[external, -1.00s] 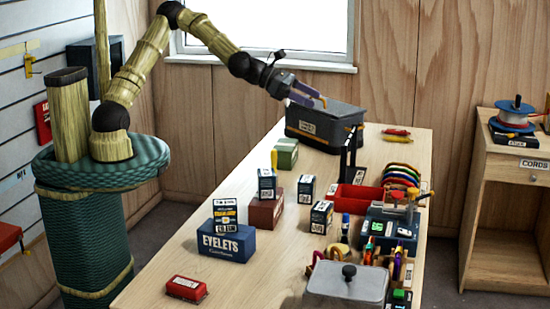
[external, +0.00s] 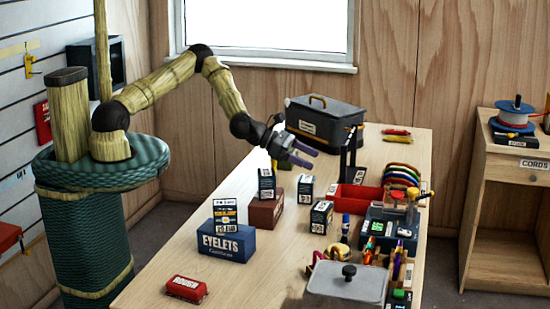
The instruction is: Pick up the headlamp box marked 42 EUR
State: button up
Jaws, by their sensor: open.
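Several small dark-and-white boxes with printed labels are on the wooden table. One (external: 225,215) is on top of the blue EYELETS box (external: 227,243). Another (external: 266,184) is at the brown-red box (external: 265,212), one (external: 306,188) is to its right, and one (external: 321,216) is nearer the camera. Their prices are too small to read surely, so I cannot tell which is marked 42 EUR. My gripper (external: 303,157) is open and empty, above and behind the box right of the brown-red one, apparently not touching it.
A dark lidded case (external: 325,122) is at the back. A red tray (external: 357,198), coloured loops (external: 400,172) and a dark device (external: 390,228) line the right side. A grey lidded container (external: 346,284) and a red block (external: 186,289) are at the front. The front-left tabletop is mostly clear.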

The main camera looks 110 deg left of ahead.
aim_at(313, 182)
jog(key=shift+f+p, duration=0.35)
jog(key=shift+f, duration=1.35)
jog(key=shift+f, duration=0.3)
jog(key=f, duration=0.1)
jog(key=f+p, duration=0.1)
jog(key=f, duration=0.1)
jog(key=shift+w, duration=0.3)
jog(key=shift+x, duration=1.25)
